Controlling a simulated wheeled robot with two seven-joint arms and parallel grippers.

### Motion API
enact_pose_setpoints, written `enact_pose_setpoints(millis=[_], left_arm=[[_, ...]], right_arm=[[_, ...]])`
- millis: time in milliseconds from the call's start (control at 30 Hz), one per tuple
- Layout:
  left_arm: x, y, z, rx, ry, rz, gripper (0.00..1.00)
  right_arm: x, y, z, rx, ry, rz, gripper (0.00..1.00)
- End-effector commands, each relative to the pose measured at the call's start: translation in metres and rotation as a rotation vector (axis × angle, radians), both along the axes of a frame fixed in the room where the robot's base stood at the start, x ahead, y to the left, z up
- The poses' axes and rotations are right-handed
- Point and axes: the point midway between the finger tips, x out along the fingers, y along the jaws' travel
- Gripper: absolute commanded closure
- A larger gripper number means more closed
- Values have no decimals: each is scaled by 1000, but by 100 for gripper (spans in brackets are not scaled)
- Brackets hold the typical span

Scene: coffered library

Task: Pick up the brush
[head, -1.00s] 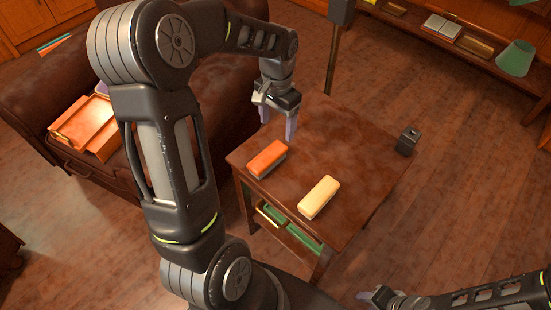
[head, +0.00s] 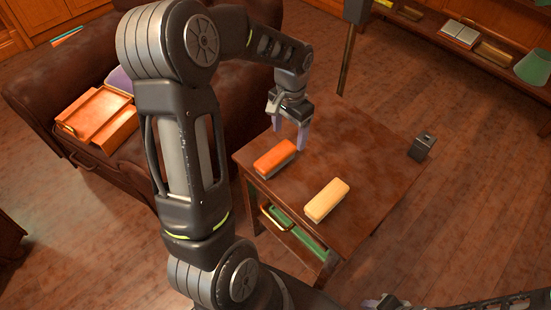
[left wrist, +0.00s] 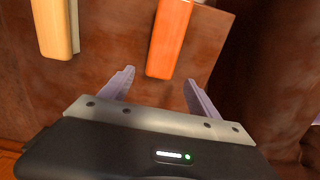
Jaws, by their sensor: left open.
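Two block-shaped brushes lie on the small wooden table (head: 330,150). One has an orange top and a grey underside (head: 275,158); the other is cream (head: 327,200), nearer the table's front edge. My left gripper (head: 290,137) is open and empty, just behind the orange brush, its fingers pointing down. In the left wrist view the orange brush (left wrist: 170,38) lies ahead, roughly in line with the gap between the fingers (left wrist: 158,84). The cream brush (left wrist: 55,25) is further left there. My right gripper (head: 378,302) shows only in part at the bottom edge; its jaw opening is unclear.
A small dark box (head: 421,147) stands at the table's right corner. A partly open drawer (head: 290,228) with green contents is at the front. A brown leather armchair (head: 50,100) holding an orange tray (head: 98,113) stands left. A lamp pole (head: 344,60) rises behind.

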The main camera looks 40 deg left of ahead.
Motion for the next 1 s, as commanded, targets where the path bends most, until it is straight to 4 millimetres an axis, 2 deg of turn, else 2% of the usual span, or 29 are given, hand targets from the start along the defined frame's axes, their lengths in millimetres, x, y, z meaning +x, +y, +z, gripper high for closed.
enact_pose_setpoints(millis=[267, 500, 600, 1000], left_arm=[[0, 0, -6, -1, 1, 0, 29], [-1, -1, -41, -2, 2, -1, 29], [-1, -1, -50, -1, 1, 0, 29], [0, -1, -51, 0, -1, 0, 29]], right_arm=[[0, 0, -2, 0, 0, 0, 64], [0, 0, -8, 0, 0, 0, 64], [0, 0, -9, 0, 0, 0, 64], [0, 0, -9, 0, 0, 0, 64]])
